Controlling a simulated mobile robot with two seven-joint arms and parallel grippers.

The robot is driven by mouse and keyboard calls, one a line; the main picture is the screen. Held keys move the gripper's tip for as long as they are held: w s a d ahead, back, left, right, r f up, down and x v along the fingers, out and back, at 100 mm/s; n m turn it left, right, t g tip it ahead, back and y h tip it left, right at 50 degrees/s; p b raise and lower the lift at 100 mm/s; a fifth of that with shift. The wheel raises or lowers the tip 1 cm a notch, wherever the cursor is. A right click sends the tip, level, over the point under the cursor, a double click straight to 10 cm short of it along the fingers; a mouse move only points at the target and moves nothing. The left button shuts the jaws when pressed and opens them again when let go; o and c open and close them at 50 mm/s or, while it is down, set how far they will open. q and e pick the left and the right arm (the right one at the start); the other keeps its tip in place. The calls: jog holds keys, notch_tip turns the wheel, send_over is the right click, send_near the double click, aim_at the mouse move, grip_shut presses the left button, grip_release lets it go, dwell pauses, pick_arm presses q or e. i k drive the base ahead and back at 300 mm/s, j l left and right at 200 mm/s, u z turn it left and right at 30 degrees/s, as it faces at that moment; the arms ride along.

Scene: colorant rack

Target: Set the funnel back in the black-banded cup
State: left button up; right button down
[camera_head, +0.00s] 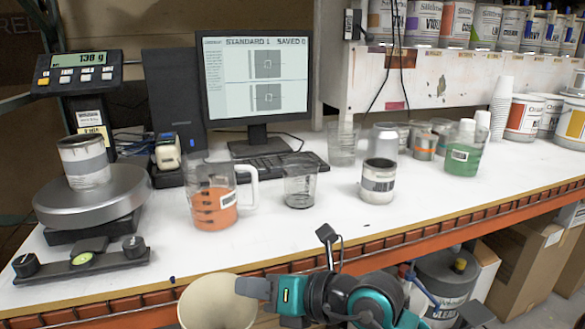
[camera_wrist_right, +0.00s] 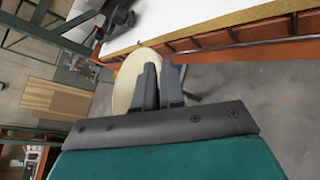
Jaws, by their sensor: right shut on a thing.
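My right gripper (camera_head: 250,288) is shut on a cream funnel (camera_head: 215,305) by its side, in front of the bench's front edge; the bottom frame edge cuts the funnel off. In the right wrist view the funnel (camera_wrist_right: 128,78) shows as a pale disc behind the fingers (camera_wrist_right: 160,75). A clear cup (camera_head: 300,185) with a dark band near its base stands mid-bench. A pale cup (camera_head: 378,181) with a dark rim and grey label stands to its right. I cannot tell for sure which is the black-banded cup. My left gripper is not in view.
A jug of orange liquid (camera_head: 212,205) stands left of the clear cup. A scale (camera_head: 115,200) carries a can (camera_head: 85,162). A monitor (camera_head: 257,80), keyboard (camera_head: 265,170) and several cups stand behind. The bench front (camera_head: 330,250) is mostly clear.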

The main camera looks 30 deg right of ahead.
aim_at(301, 196)
jog(key=i+j+z, duration=0.1)
jog(key=z, duration=0.4)
jog(key=i+j+z, duration=0.1)
jog(key=z, duration=0.35)
